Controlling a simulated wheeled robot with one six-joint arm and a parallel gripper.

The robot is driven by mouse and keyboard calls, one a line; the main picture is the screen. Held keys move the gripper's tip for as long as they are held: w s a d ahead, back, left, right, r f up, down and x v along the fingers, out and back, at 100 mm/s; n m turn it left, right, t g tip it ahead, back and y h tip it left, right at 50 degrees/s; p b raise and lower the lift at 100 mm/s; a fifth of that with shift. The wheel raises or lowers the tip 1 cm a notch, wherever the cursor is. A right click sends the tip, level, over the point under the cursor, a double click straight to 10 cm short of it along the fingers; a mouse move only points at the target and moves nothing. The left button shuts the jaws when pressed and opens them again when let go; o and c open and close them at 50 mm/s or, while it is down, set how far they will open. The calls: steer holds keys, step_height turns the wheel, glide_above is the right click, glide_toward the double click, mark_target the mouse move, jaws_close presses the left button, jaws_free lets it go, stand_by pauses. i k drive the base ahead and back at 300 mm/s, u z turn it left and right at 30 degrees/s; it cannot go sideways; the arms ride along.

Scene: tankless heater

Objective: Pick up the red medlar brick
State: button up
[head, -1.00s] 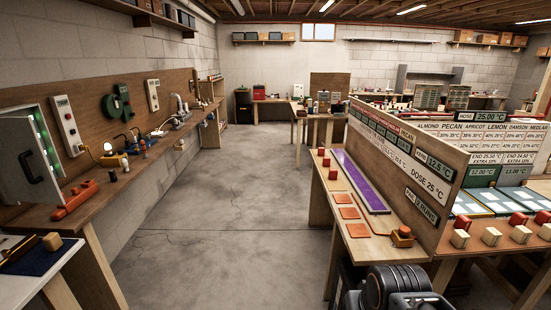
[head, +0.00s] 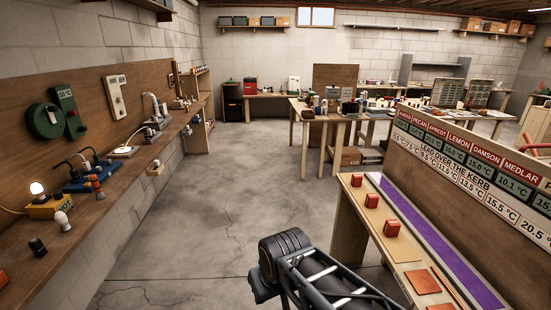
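Black links of my arm show at the bottom centre, left of the bench. I cannot make out my gripper's fingers.
The purple strip (head: 428,232) runs along the right bench (head: 372,248), with orange pads (head: 422,282) at its near end. A long wall bench (head: 135,165) with heaters and fittings lines the left. Concrete floor (head: 235,200) lies open between them. More tables (head: 330,117) stand at the back.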

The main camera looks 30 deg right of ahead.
mark_target(356, 180)
steer(key=z, duration=0.55)
steer(key=i, duration=2.15)
steer(key=z, duration=1.4)
steer(key=i, duration=0.5)
steer(key=z, duration=0.2)
